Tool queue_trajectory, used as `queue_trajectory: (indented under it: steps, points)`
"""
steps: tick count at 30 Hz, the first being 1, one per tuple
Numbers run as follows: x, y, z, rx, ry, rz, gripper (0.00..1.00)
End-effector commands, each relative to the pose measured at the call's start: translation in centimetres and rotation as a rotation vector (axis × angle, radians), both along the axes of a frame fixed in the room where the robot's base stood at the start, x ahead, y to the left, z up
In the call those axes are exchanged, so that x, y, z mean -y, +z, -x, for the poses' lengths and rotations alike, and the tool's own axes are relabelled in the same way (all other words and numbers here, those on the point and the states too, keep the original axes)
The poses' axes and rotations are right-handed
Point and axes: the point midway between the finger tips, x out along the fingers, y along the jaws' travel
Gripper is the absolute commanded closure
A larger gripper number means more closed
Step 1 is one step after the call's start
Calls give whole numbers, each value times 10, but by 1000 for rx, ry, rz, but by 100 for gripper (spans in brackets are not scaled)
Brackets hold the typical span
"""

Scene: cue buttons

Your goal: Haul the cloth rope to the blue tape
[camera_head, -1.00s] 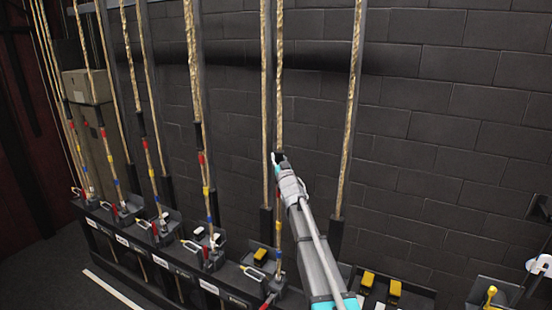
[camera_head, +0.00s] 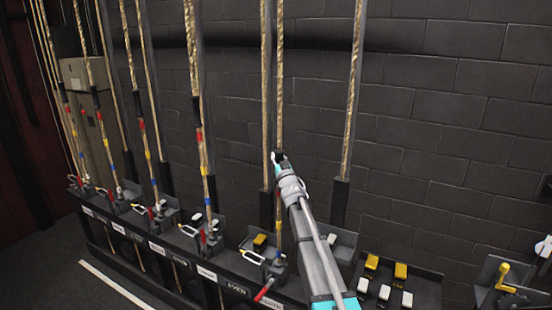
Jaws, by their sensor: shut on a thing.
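My gripper (camera_head: 279,158) is shut on a tan rope (camera_head: 279,90) near the picture's middle, in front of the dark block wall. The rope runs straight up from the gripper and out of the top of the view. Below the gripper, my arm partly hides the rope; a short stretch with coloured tape (camera_head: 278,228) shows beside the arm. The rope's label is too small to read with certainty. Neighbouring ropes carry red, yellow and blue tape bands, such as the blue band (camera_head: 212,205) to the left.
A dark rail (camera_head: 205,272) with rope locks and white labels runs along the bottom. A lever with a red handle (camera_head: 264,290) sticks out of it. Yellow and white switches (camera_head: 385,280) sit at lower right. Other ropes hang close on both sides.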

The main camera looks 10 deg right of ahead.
Motion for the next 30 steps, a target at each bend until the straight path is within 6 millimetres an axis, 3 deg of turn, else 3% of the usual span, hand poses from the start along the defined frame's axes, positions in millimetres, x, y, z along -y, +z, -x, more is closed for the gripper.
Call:
queue_trajectory:
  steps: [11,12,14,30]
  points:
    - [1,-1,2,0,-1,0,100]
    - [1,-1,2,0,-1,0,55]
    - [1,-1,1,0,-1,0,44]
    - [0,-1,0,0,0,0,42]
